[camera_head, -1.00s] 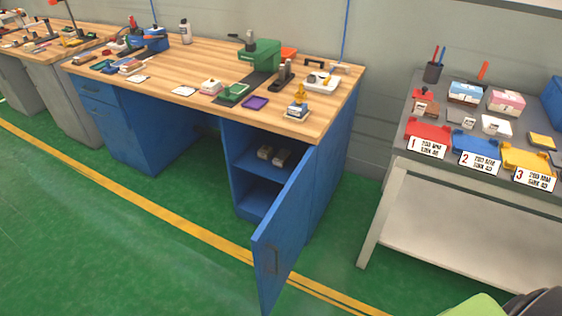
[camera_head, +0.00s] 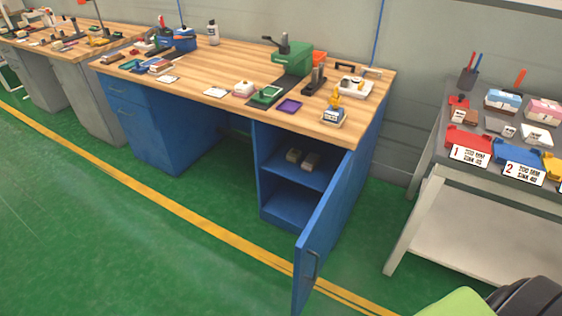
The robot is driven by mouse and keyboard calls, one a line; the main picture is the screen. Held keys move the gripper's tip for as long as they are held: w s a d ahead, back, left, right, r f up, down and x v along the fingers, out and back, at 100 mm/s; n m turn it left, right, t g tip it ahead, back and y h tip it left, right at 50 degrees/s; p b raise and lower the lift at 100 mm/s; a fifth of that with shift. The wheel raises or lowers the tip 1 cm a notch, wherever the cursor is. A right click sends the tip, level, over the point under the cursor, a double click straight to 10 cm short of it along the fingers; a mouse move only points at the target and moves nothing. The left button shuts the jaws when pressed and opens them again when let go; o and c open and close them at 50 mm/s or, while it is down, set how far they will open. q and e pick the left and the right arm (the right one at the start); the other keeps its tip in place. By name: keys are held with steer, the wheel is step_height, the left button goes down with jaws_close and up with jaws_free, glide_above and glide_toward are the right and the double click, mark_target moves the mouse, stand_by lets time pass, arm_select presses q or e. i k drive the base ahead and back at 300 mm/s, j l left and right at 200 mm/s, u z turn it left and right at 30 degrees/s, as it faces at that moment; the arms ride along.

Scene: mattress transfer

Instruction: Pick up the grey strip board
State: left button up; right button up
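I cannot pick out the grey strip board for certain. Small grey pieces (camera_head: 500,128) lie on the grey table (camera_head: 437,150) at the right, too small to identify. A dark strip (camera_head: 262,103) lies on the wooden workbench (camera_head: 215,68) by the green machine (camera_head: 291,62). Small pale blocks (camera_head: 310,161) sit on the upper shelf of the open blue cabinet. Neither of my grippers is in view.
The blue cabinet door (camera_head: 322,232) stands open into the aisle. Red (camera_head: 468,140) and blue (camera_head: 519,153) trays with number cards 1 and 2 stand on the grey table. The green floor (camera_head: 130,240) is clear at the left and front.

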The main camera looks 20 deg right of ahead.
mark_target(310, 163)
steer(key=i+j+u, duration=0.75)
steer(key=i, duration=0.25)
steer(key=i+z, duration=0.35)
steer(key=i+j+z, duration=0.2)
steer(key=i+z, duration=0.15)
